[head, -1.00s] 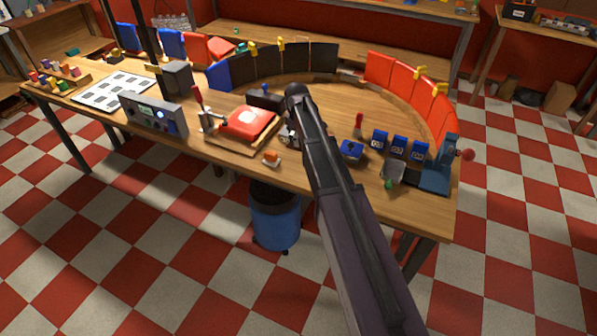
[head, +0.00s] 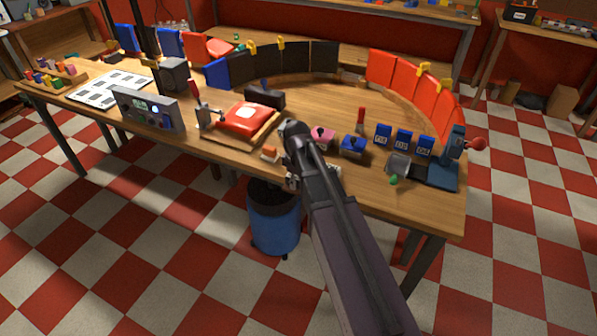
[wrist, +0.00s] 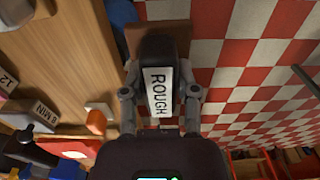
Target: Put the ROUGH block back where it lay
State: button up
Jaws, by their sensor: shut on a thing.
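The ROUGH block (wrist: 159,80) is a dark block with a white label reading ROUGH. In the wrist view it sits between the two fingers of my gripper (wrist: 160,108), which is shut on it. In the head view my gripper (head: 303,181) is at the front edge of the workbench (head: 390,192), and the block is too small and hidden to make out there. The wrist view shows the bench's wooden top to the left of the block and checkered floor to its right.
A small orange-topped piece (head: 269,153) lies by the front edge, left of my gripper. A red pad (head: 246,117) stands behind it. Pink (head: 322,137) and blue (head: 352,146) knobbed units stand to the right, with several blue blocks (head: 401,139) beyond. A blue bin (head: 275,225) stands below.

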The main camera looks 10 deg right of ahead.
dwell(0.3)
jog(key=w+d, duration=0.1)
jog(key=w, duration=0.3)
jog(key=w+d+f+b, duration=0.1)
jog(key=w, duration=0.4)
jog(key=w+d, duration=0.2)
jog(key=w, duration=0.3)
jog(key=shift+f, duration=0.2)
jog(key=shift+w, duration=0.15)
jog(key=shift+w, duration=0.25)
jog(key=shift+w+d+f+b, duration=0.15)
jog(key=shift+w+f+b, duration=0.15)
jog(key=shift+f+b, duration=1.55)
jog(key=shift+b, duration=0.15)
jog(key=shift+f, duration=0.15)
jog(key=o, duration=1)
